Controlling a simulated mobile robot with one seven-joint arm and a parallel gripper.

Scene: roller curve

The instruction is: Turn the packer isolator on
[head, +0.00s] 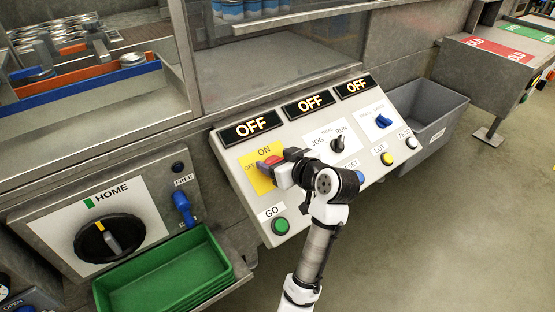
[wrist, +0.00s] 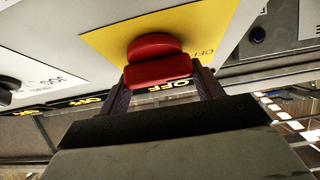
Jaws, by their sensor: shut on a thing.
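The packer isolator is a red rotary handle (head: 272,162) on a yellow plate (head: 254,178) marked ON and OFF, at the left of the sloping control panel (head: 237,164). My gripper (head: 280,168) is at the handle, with my arm reaching in from the lower right. In the wrist view the red handle (wrist: 158,66) sits between the two fingers, and my gripper (wrist: 163,85) is shut on it. The yellow plate (wrist: 105,42) shows behind it. Part of the handle and plate is hidden by my gripper in the head view. Three displays above the panel, the left one (head: 251,126) included, read OFF.
A JOG/RUN selector (head: 338,144), a blue switch (head: 383,121) and several buttons, such as the green GO button (head: 280,226), are close by on the panel. Green trays (head: 165,275) stand at lower left. A grey bin (head: 437,120) is behind right. Open floor lies to the right.

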